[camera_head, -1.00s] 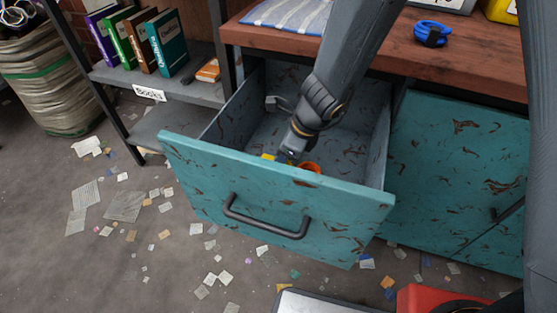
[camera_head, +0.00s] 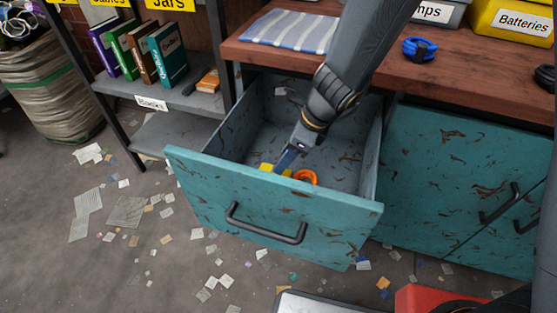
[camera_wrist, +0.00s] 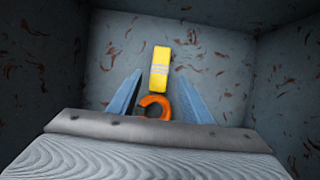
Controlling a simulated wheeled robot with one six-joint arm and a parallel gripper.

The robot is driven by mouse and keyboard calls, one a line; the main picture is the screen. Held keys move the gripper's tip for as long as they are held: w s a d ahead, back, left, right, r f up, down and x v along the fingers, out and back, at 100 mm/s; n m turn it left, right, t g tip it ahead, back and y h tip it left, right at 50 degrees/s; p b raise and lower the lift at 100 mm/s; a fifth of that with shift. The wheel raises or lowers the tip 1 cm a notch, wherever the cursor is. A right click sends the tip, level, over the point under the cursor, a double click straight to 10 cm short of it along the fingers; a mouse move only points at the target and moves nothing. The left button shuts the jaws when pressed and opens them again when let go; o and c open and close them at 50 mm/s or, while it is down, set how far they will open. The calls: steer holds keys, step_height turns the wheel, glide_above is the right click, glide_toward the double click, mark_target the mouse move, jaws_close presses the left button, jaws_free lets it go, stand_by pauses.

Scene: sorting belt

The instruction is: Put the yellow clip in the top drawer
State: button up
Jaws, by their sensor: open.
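The top drawer (camera_head: 275,208) is teal with brown flecks and stands pulled open below the wooden worktop. The yellow clip (camera_wrist: 160,68) lies on the drawer floor in the wrist view. In the head view the clip (camera_head: 267,168) shows just behind the drawer front, partly hidden. My gripper (camera_wrist: 158,88) is inside the drawer, its two blue fingers apart. The clip lies beyond and between the fingertips in the picture, and nothing is gripped. In the head view my gripper (camera_head: 288,160) reaches down next to the clip.
An orange ring-like object (camera_wrist: 154,105) lies in the drawer near the clip; it also shows in the head view (camera_head: 305,177). The drawer walls stand close around my gripper. A blue coil (camera_head: 420,48) and a striped cloth (camera_head: 290,31) lie on the worktop (camera_head: 380,66).

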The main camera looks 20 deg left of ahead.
steer(key=s+d+r+n+p, duration=0.1)
steer(key=s+d+r+n, duration=0.15)
steer(key=r, duration=0.35)
steer(key=s+d+r+n+p, duration=0.1)
steer(key=d+r+n, duration=0.25)
steer(key=r, duration=0.25)
steer(key=s+d+r+n+h, duration=0.2)
steer(key=s+d+r+n, duration=0.2)
steer(key=d+n, duration=0.3)
steer(key=s+d+r+n+h, duration=0.2)
steer(key=s+d+r+n, duration=0.3)
steer(key=s+d+n, duration=0.2)
steer(key=shift+r+n, duration=0.15)
steer(key=shift+n, duration=1.05)
steer(key=shift+d, duration=0.1)
